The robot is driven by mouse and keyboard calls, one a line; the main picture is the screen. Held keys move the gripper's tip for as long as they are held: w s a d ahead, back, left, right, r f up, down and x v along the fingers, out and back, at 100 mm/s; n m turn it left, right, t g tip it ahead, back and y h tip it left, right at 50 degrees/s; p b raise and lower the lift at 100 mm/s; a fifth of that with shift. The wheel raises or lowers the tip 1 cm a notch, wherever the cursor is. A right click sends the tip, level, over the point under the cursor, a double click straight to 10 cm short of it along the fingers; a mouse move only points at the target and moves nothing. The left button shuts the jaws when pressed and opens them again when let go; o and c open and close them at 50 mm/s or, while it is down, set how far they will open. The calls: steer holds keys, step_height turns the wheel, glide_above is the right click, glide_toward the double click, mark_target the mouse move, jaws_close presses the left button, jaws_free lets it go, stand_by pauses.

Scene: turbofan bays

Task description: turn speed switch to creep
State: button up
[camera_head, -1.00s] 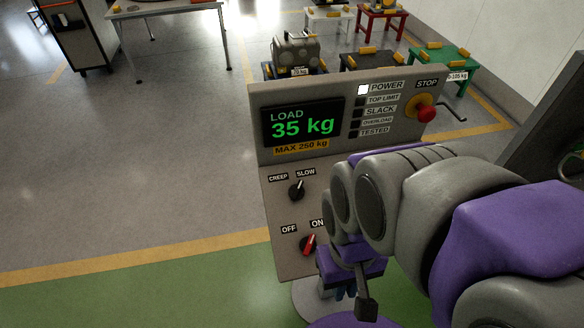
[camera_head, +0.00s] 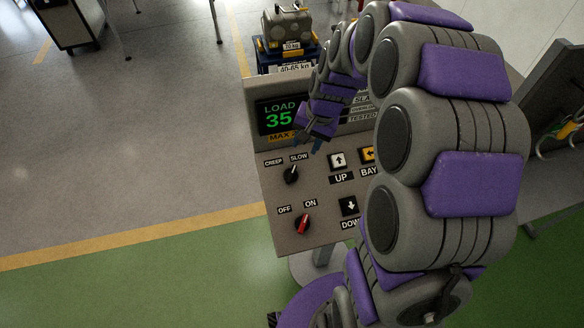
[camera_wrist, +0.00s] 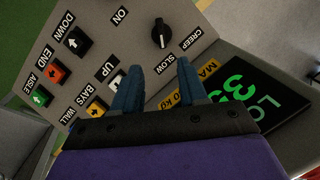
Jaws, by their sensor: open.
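The speed switch (camera_head: 291,174) is a black rotary knob with a white pointer line, on the left of the grey control panel under the labels CREEP and SLOW. Its pointer is toward SLOW. In the wrist view the knob (camera_wrist: 162,33) is near the top, beyond the fingertips. My gripper (camera_head: 318,146) is open and empty, with its blue fingers above the panel, to the upper right of the knob and apart from it. In the wrist view the two fingers (camera_wrist: 158,75) are spread, below the knob.
A red OFF/ON switch (camera_head: 303,223) sits below the knob, its pointer toward ON. UP (camera_head: 338,161) and DOWN (camera_head: 350,207) buttons are to the right. The LOAD display (camera_head: 279,116) stands behind, partly covered by my arm. Open floor lies left of the panel.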

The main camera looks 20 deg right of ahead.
mark_target(292, 172)
steer(key=x, duration=1.7)
steer(key=shift+w+f, duration=0.25)
steer(key=shift+w, duration=0.05)
jaws_close()
